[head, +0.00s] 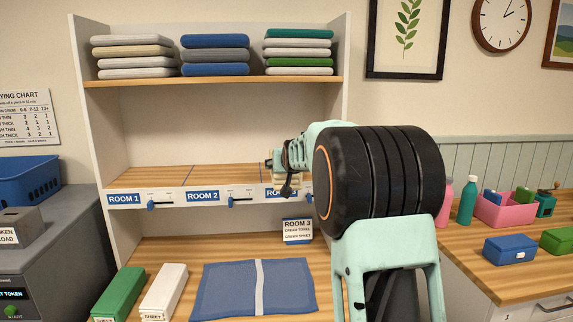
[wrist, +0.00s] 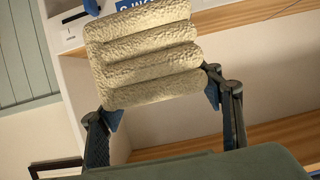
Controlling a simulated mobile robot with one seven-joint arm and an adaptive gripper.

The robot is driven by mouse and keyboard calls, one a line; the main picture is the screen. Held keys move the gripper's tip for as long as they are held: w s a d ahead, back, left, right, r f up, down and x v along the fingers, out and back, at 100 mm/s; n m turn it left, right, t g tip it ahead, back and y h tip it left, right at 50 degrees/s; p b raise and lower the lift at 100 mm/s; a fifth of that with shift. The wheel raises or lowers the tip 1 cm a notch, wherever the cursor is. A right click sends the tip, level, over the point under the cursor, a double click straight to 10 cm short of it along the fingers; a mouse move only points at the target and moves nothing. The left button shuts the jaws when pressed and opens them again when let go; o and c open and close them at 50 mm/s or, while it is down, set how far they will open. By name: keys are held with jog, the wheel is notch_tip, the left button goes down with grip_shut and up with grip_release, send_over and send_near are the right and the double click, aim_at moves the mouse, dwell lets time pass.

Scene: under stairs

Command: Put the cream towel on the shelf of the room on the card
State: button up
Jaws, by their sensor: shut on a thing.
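The cream towel (wrist: 146,58), folded in thick ribbed layers, sits between the two fingers of my gripper (wrist: 160,104) in the wrist view. My gripper is shut on it. In the head view my gripper (head: 284,183) is at the front of the ROOM 3 section, and my arm hides most of it and the towel. The card (head: 298,230) reads ROOM 3, cream towel, green sheet. The room shelf (head: 155,176) has blue labels ROOM 1 (head: 124,199) and ROOM 2 (head: 202,197); the third label is partly covered. Whether the towel touches the shelf, I cannot tell.
Folded towels lie in three stacks on the top shelf (head: 212,79). ROOM 1 and ROOM 2 sections look empty. A pink basket (head: 505,212) stands right.

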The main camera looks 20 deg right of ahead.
jog(key=w+d+p, duration=0.1)
jog(key=w+p, duration=0.1)
jog(key=w, duration=0.2)
jog(key=w+d+p, duration=0.1)
jog(key=w+p, duration=0.1)
jog(key=w, duration=0.3)
jog(key=w+p, duration=0.2)
jog(key=w, duration=0.3)
jog(key=shift+d+f, duration=0.4)
jog(key=shift+w+d, duration=0.15)
jog(key=shift+w, duration=0.6)
jog(key=shift+w+d, duration=0.15)
jog(key=shift+w, duration=0.55)
jog(key=shift+f+b, duration=0.65)
jog(key=shift+f, duration=0.55)
jog(key=shift+f, duration=0.4)
jog(key=o, duration=1.4)
jog(key=shift+c, duration=0.2)
jog(key=o, duration=0.4)
jog(key=shift+f, duration=0.1)
jog(key=shift+s, duration=0.1)
